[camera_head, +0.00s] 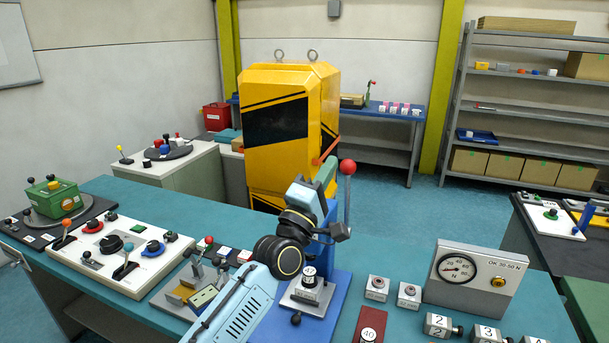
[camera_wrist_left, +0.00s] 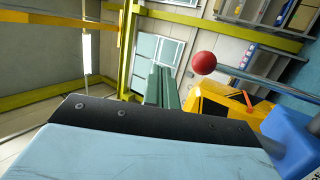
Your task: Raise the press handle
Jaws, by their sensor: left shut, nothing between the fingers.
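The press handle is a thin grey rod topped by a red ball (camera_head: 347,167). It stands nearly upright beside the blue press column (camera_head: 325,243). The ball also shows in the left wrist view (camera_wrist_left: 204,63), its rod running off to the right. My left gripper (camera_head: 329,166) is shut and empty, its greenish fingers just left of the ball in the head view. The fingers also show in the left wrist view (camera_wrist_left: 164,76), apart from the ball. My left wrist hides part of the press. My right gripper is out of view.
A white control panel (camera_head: 160,262) and a small metal fixture stand left of the press. A gauge box (camera_head: 478,278) and numbered blocks stand to the right. A yellow cabinet (camera_head: 258,165) stands behind the teal table.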

